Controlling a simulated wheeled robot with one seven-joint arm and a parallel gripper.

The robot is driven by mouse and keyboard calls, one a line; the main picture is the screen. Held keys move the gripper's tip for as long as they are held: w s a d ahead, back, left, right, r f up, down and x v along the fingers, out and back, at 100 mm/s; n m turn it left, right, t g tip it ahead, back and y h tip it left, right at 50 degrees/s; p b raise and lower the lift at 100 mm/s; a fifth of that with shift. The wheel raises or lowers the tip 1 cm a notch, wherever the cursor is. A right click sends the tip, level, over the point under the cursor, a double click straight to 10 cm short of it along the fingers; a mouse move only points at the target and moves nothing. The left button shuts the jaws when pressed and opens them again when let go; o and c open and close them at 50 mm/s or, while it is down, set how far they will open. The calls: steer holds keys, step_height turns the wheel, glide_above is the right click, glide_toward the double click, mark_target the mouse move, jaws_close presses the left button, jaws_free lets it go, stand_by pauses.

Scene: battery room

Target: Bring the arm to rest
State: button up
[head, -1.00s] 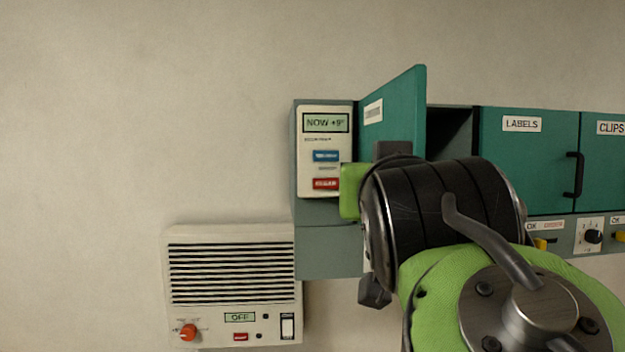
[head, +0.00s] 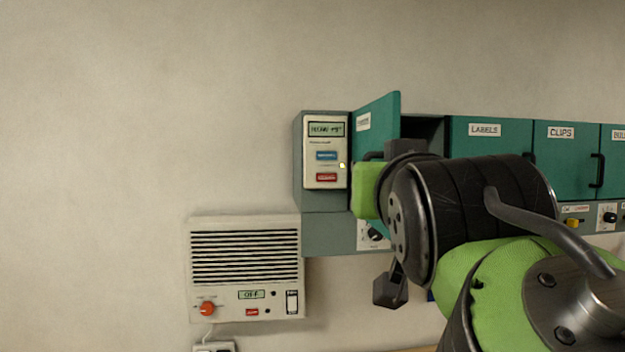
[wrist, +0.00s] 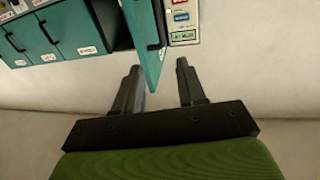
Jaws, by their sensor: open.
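My gripper (wrist: 157,82) shows in the wrist view with its two dark fingers apart and nothing between them that I can tell is held. The teal open door (wrist: 143,45) stands beyond the fingers, its edge near the left one; I cannot tell whether they touch. In the head view my wrist and arm cover the middle right, and most of the gripper is hidden behind them. The same open door (head: 376,125) swings out from the cabinet just behind my wrist.
A white control panel (head: 326,178) with blue and red buttons is left of the door. Closed doors marked LABELS (head: 486,150) and CLIPS (head: 560,165) are at right. A vented wall unit (head: 246,255) reading OFF hangs below left. The wall at left is bare.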

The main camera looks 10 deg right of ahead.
steer(key=s+f+g+y, duration=0.1)
steer(key=s+f+g, duration=0.3)
steer(key=f, duration=1)
steer(key=s+f+n+g+y, duration=0.1)
steer(key=s+f+g, duration=0.3)
steer(key=s+f, duration=0.4)
steer(key=s+f+n+g+y, duration=0.1)
steer(key=s+f+g, duration=0.3)
steer(key=f, duration=1.5)
steer(key=shift+s+a+f+y, duration=0.3)
steer(key=shift+s+f+y, duration=0.1)
steer(key=shift+s, duration=0.8)
steer(key=shift+r, duration=0.1)
